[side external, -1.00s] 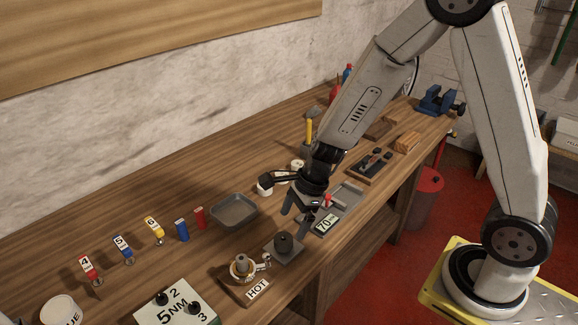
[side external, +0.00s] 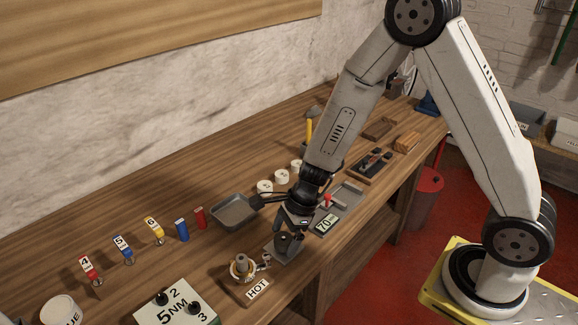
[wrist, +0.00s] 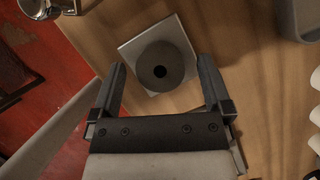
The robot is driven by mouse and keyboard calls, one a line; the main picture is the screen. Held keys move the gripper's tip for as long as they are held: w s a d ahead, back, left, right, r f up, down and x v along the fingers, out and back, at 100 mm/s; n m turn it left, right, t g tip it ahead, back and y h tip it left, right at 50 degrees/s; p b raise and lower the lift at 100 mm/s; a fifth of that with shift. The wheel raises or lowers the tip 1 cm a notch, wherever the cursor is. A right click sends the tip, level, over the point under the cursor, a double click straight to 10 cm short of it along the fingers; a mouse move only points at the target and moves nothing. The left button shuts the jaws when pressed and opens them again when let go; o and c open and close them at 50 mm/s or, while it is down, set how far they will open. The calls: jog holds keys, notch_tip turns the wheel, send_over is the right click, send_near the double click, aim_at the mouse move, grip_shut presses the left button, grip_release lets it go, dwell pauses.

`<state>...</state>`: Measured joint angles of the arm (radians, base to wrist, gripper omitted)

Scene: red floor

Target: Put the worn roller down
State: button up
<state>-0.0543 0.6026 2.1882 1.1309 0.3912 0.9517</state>
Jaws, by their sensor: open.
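A dark round piece with a centre hole (wrist: 161,66) sits on a pale square plate (wrist: 130,50) in the wrist view; it looks like a roller, but I cannot tell for sure that it is the worn one. In the side view the same piece (side external: 283,243) stands on the plate (side external: 290,255) near the bench's front edge, partly hidden by my gripper. My gripper (wrist: 162,63) is open, one finger to each side of the piece, with gaps visible. In the side view my gripper (side external: 288,236) is low, right at the piece.
A "HOT" stand (side external: 257,289) with a ring-shaped part is just left of the plate. A grey tray (side external: 234,211) lies behind. A "70" display (side external: 326,222) and a grey tray with a red part stand to the right. White cups (side external: 265,187) line the back.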

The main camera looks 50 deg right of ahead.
aim_at(285, 236)
dwell(0.5)
grip_shut()
jog(key=shift+r, duration=0.1)
notch_tip(285, 236, up, 10)
dwell(1.0)
dwell(0.5)
